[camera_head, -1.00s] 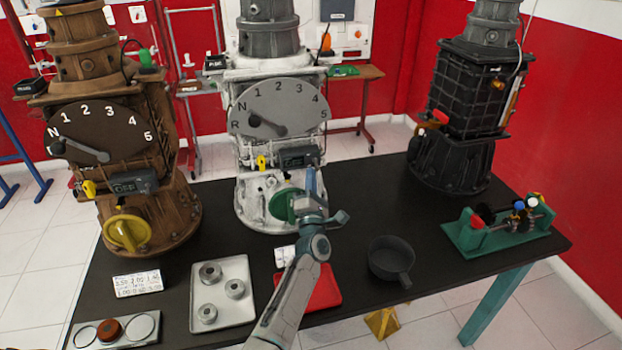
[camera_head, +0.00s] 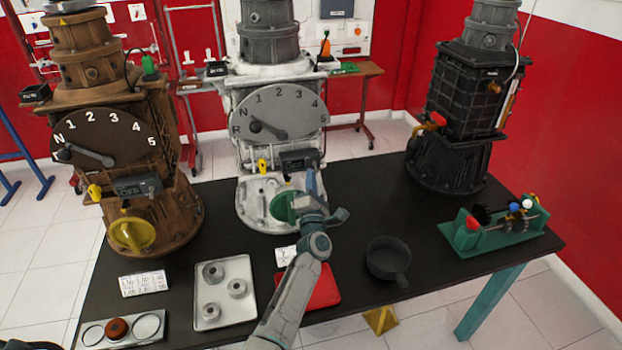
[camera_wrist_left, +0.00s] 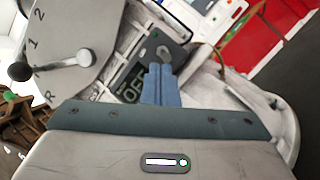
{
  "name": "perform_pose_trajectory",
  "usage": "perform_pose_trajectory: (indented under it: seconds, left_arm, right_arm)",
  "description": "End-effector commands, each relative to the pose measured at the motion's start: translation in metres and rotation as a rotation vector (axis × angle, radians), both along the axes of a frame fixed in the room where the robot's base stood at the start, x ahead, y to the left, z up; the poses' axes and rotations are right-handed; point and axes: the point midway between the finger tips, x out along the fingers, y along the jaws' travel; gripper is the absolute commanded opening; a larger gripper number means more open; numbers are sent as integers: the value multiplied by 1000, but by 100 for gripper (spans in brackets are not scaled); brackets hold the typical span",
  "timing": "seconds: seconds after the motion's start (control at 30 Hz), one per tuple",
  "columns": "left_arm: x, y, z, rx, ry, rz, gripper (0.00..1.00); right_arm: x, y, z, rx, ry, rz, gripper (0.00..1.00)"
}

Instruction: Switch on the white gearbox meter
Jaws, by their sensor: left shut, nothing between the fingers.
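The white gearbox (camera_head: 245,190) stands at the middle back of the black table, with a grey gear dial (camera_head: 280,110) whose pointer aims at the left. Its meter (camera_head: 297,160) is a dark grey box below the dial. In the left wrist view the meter (camera_wrist_left: 128,88) shows the letters OFF, partly covered by my fingers, with a grey knob-like part (camera_wrist_left: 164,52) beyond them. My left gripper (camera_head: 312,175) is shut and empty, its blue fingers in front of the meter. In the left wrist view the fingertips (camera_wrist_left: 160,70) overlap the meter's face; contact cannot be told. My right gripper is not in view.
A green handwheel (camera_head: 285,206) is beside my left gripper, and a yellow lever (camera_head: 262,165) left of the meter. A brown gearbox (camera_head: 175,215) stands left, a black one (camera_head: 450,165) right. A tray (camera_head: 238,270) and dark pan (camera_head: 388,255) are in front.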

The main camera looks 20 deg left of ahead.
Motion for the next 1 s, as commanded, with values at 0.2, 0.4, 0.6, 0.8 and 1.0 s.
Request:
perform_pose_trajectory:
  seconds: [0.2, 0.4, 0.6, 0.8, 1.0]
  left_arm:
    - [-1, -1, 3, 0, 0, 0, 0]
    - [-2, -1, 5, 0, 0, 0, 0]
    - [-3, -2, 9, 1, -1, 0, 0]
    - [-4, -3, 14, 0, -1, -1, 0]
    - [-4, -3, 15, 1, 0, 0, 0]
  right_arm:
    - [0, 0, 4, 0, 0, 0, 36]
    - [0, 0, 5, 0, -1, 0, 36]
    - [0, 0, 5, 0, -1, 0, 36]
    - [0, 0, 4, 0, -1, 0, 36]
    - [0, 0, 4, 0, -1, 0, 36]
